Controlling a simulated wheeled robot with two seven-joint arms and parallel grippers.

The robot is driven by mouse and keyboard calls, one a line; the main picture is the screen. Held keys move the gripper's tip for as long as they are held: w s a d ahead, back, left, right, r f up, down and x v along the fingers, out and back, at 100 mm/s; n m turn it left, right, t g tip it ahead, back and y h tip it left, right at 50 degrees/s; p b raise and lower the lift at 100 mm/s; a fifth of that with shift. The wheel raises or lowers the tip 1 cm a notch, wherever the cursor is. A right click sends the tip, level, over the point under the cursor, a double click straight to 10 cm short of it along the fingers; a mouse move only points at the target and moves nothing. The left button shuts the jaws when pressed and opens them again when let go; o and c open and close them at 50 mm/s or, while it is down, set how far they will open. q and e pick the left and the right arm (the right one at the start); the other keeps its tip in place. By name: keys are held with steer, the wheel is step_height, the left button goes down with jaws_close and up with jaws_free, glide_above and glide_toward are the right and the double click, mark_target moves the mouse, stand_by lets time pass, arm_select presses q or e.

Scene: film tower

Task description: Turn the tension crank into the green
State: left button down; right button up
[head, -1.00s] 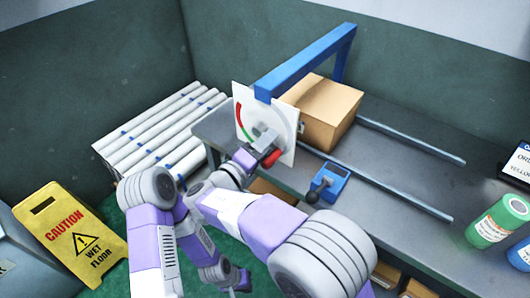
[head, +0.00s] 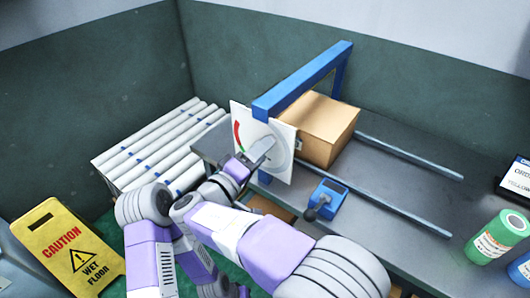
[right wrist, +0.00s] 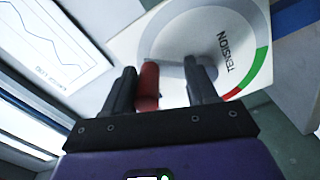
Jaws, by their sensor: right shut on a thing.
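The white tension dial plate (head: 282,171) stands upright at the front of the blue frame. Its red arc shows at left; in the right wrist view the plate (right wrist: 160,30) reads TENSION and has a green and red arc (right wrist: 262,62). The grey crank arm (head: 261,149) slants down to the left from the dial's middle. My right gripper (head: 243,160) is at its outer end. In the right wrist view, the red crank handle (right wrist: 147,84) is between the fingers of my right gripper (right wrist: 160,75), shut on it. My left gripper is not clearly in view.
A blue overhead bar (head: 305,80) rises over the dial and a cardboard box (head: 327,125). A blue device with a black knob (head: 328,196) sits on the grey bench right of the dial. White rollers (head: 155,150) lie left. A yellow caution sign (head: 62,250) stands on the floor.

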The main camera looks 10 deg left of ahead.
steer(key=b+v, duration=0.1)
steer(key=v, duration=0.6)
steer(key=shift+f, duration=0.3)
steer(key=shift+a, duration=0.1)
